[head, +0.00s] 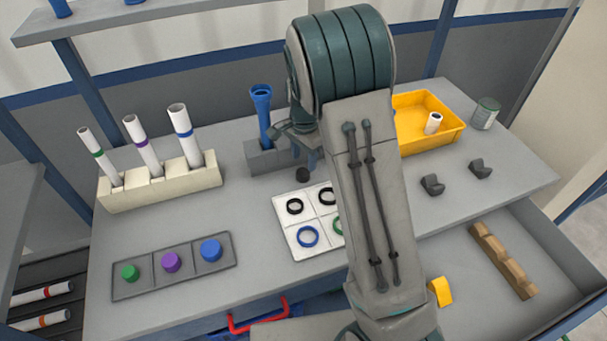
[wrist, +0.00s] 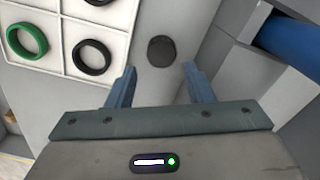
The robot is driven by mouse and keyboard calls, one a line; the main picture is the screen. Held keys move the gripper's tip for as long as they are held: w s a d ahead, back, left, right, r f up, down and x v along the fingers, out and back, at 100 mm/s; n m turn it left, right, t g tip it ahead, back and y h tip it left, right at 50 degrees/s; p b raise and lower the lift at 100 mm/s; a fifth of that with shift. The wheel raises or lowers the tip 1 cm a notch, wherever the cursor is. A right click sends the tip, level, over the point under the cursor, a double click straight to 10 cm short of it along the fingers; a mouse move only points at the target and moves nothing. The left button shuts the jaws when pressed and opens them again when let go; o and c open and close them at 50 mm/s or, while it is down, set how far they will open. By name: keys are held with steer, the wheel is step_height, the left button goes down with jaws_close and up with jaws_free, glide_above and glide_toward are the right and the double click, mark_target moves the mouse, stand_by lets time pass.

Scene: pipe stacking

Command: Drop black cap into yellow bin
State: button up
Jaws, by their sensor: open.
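The black cap (wrist: 161,50) is a dark round disc on the grey tabletop in the wrist view. It also shows in the head view (head: 303,174), just below my gripper and beside the white ring tray. My gripper (wrist: 159,72) is open and empty, its two fingers either side of the line to the cap, with the cap just beyond the fingertips. In the head view my gripper (head: 298,146) is partly hidden by my arm. The yellow bin (head: 411,106) stands at the back right, partly hidden behind my arm, with a white pipe piece (head: 433,123) inside.
A white tray (head: 284,214) of coloured rings lies close to the cap. A grey block (head: 262,158) holding a blue pipe stands just behind my gripper. A cream rack (head: 165,189) with white pipes is left; a can (head: 485,114) stands right of the bin.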

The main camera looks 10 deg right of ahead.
mark_target(303, 172)
step_height(303, 172, down, 5)
steer(key=shift+w+a+f+p, duration=0.1)
steer(key=shift+p, duration=0.25)
steer(key=c, duration=0.8)
steer(key=shift+r, duration=0.2)
